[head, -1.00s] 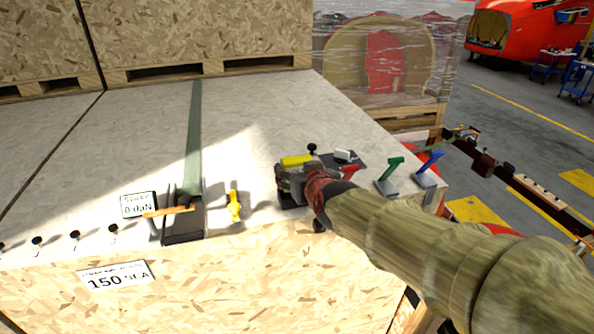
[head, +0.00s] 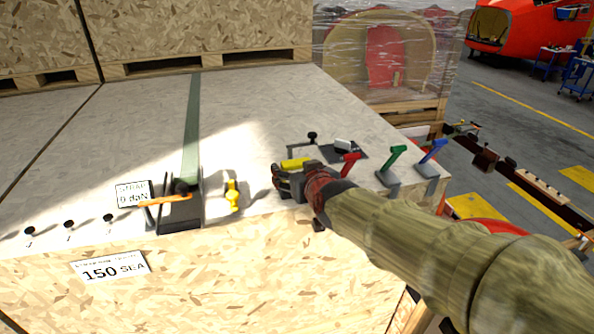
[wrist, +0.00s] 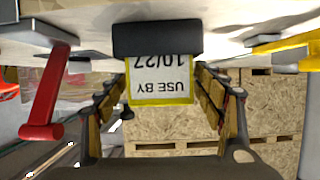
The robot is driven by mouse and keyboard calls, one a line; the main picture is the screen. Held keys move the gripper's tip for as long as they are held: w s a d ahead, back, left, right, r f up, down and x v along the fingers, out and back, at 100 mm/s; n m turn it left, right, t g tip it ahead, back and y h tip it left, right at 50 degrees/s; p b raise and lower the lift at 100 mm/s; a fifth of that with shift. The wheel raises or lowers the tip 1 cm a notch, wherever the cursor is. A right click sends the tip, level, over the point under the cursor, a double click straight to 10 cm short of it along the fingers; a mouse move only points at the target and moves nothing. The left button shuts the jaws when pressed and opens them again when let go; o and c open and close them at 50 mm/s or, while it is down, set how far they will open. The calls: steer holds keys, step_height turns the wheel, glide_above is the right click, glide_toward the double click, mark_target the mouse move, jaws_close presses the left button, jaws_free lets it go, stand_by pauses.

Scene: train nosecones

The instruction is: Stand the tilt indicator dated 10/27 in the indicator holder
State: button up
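The tilt indicator (wrist: 160,92), a white label reading "USE BY 10/27" with a yellow border, shows upside down in the wrist view. My gripper (wrist: 159,75) has one finger close along each side of it and appears shut on it. A dark block (wrist: 157,38), which looks like the indicator holder, covers the label's lower edge. I cannot tell whether the indicator is inside or behind it. In the head view the yellow top of the indicator (head: 295,163) shows just beyond my gripper (head: 287,182), over the crate's front edge.
Red (head: 349,163), green (head: 393,160) and blue (head: 431,156) levers stand to the right. A dark plate (head: 361,154) with a small white block lies behind. A yellow piece (head: 232,195) and a strap ratchet (head: 180,212) are to the left.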

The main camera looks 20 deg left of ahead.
steer(key=shift+o, duration=0.8)
steer(key=v, duration=0.7)
steer(key=shift+s+r, duration=0.15)
steer(key=shift+s, duration=0.1)
steer(key=shift+d, duration=0.1)
